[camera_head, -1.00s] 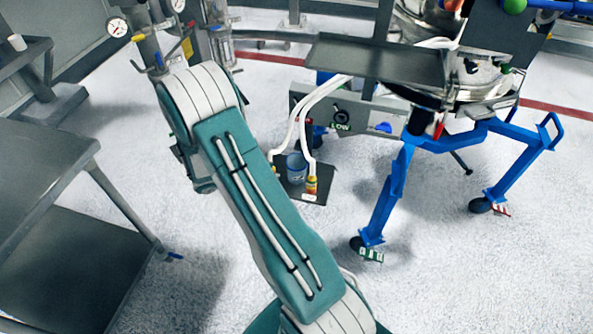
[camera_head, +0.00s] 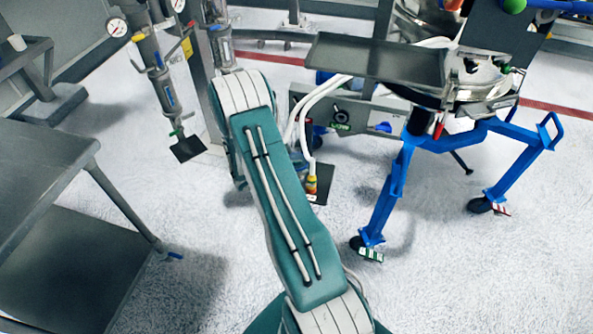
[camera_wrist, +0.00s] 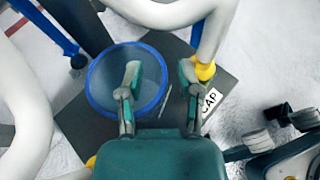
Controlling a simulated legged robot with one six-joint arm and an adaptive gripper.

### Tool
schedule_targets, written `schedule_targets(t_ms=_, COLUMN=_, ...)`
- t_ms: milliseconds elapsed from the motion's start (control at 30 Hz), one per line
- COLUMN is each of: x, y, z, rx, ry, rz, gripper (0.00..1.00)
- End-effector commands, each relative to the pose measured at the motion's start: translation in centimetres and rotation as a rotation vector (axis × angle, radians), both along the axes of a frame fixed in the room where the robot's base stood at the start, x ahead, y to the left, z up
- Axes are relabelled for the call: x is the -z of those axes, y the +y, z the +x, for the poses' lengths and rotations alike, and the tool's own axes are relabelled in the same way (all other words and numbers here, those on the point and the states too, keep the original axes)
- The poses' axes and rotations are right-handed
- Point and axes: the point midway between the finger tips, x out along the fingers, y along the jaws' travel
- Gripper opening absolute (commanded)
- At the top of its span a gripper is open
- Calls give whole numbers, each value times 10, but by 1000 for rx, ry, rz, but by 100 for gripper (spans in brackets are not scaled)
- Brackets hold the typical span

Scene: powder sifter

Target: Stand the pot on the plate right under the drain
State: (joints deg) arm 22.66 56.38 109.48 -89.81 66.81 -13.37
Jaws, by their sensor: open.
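The pot (camera_wrist: 103,82) has a blue rim and a pale inside. In the wrist view it is over a dark plate (camera_wrist: 78,127). My gripper (camera_wrist: 161,84) is open, its left finger over the pot's mouth and its right finger outside the right rim. I cannot tell whether either finger touches the pot. A white hose with a yellow end fitting (camera_wrist: 205,71) comes down just right of the pot. In the head view, my arm hides the pot and my gripper; the plate's right part (camera_head: 321,191) and the hose end (camera_head: 311,185) show. I cannot tell which outlet is the drain.
A thick white hose (camera_wrist: 30,75) runs left of the pot. The sifter's blue frame (camera_head: 385,200) stands to the right on castors. A steel table (camera_head: 45,180) is at left. Another dark plate (camera_head: 187,149) lies beneath the gauge columns. Open floor lies between.

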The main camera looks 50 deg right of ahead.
Motion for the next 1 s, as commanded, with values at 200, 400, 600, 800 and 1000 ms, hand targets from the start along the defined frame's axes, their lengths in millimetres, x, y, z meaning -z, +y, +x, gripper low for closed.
schedule_targets(t_ms=200, x=2, y=-4, z=-1, rx=-1, ry=-2, rz=1, gripper=46)
schedule_targets(t_ms=400, x=2, y=-4, z=-1, rx=-1, ry=-1, rz=0, gripper=0)
schedule_targets(t_ms=600, x=2, y=-4, z=-1, rx=-1, ry=-1, rz=0, gripper=0)
schedule_targets(t_ms=800, x=2, y=-4, z=-1, rx=-1, ry=-2, rz=1, gripper=0)
schedule_targets(t_ms=1000, x=-5, y=-4, z=-1, rx=0, ry=-3, rz=-1, gripper=0)
